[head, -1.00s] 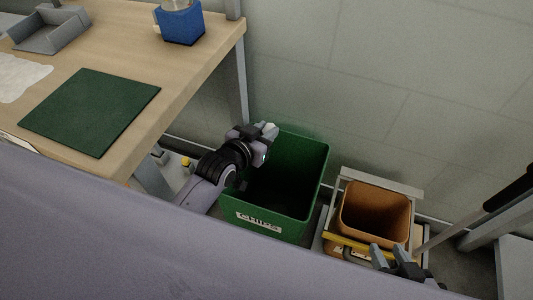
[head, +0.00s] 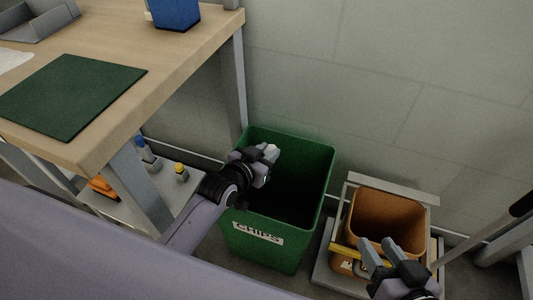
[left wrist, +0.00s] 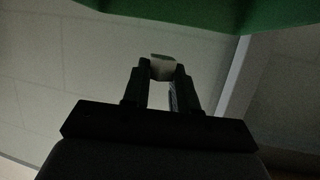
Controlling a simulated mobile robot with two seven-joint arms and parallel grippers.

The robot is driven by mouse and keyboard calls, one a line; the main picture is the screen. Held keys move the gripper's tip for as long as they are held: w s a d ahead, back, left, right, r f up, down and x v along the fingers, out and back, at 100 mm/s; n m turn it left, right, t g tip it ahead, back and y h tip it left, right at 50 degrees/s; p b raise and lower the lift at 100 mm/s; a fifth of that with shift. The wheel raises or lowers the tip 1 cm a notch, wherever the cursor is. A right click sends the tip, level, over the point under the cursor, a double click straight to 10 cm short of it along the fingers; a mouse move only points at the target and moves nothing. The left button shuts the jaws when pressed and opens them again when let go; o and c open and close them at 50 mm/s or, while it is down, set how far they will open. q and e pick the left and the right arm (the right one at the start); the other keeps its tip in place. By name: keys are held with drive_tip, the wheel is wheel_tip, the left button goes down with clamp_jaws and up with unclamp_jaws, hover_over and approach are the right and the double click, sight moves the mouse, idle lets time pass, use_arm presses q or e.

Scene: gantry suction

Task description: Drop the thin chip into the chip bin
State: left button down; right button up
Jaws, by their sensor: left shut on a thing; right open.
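The green chip bin (head: 257,240), labelled CHIPS, stands on the floor beside the bench, its mouth open upward and its inside dark. My left gripper (head: 270,152) is over the bin's mouth, towards its back left part. In the left wrist view my left gripper (left wrist: 163,72) is shut on a small pale thin chip (left wrist: 162,67) at its fingertips. The chip is hard to tell from the fingertips in the head view. A green edge of the bin (left wrist: 190,12) shows at the top of the wrist view. My right gripper (head: 381,253) is open and empty, in front of the brown bin.
A brown bin (head: 386,215) stands in a grey frame with a yellow bar (head: 346,252) to the right. The wooden bench (head: 190,62) with a dark green mat (head: 70,95) is at left; its leg (head: 139,185) and a low shelf are near my left arm. A wall is behind.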

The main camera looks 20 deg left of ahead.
use_arm(q)
drive_tip(key=shift+f, duration=0.3)
use_arm(e)
drive_tip(key=shift+w+a+f, duration=0.1)
drive_tip(key=shift+a, duration=0.25)
use_arm(q)
drive_tip(key=c, duration=0.8)
unclamp_jaws()
drive_tip(key=shift+s, duration=0.1)
drive_tip(key=p+v, duration=0.2)
drive_tip(key=v, duration=0.5)
drive_tip(key=shift+p, duration=0.35)
use_arm(e)
drive_tip(key=d, duration=0.1)
drive_tip(key=d+r+h, duration=0.1)
drive_tip(key=shift+s+d, duration=0.3)
drive_tip(key=shift+s, duration=0.05)
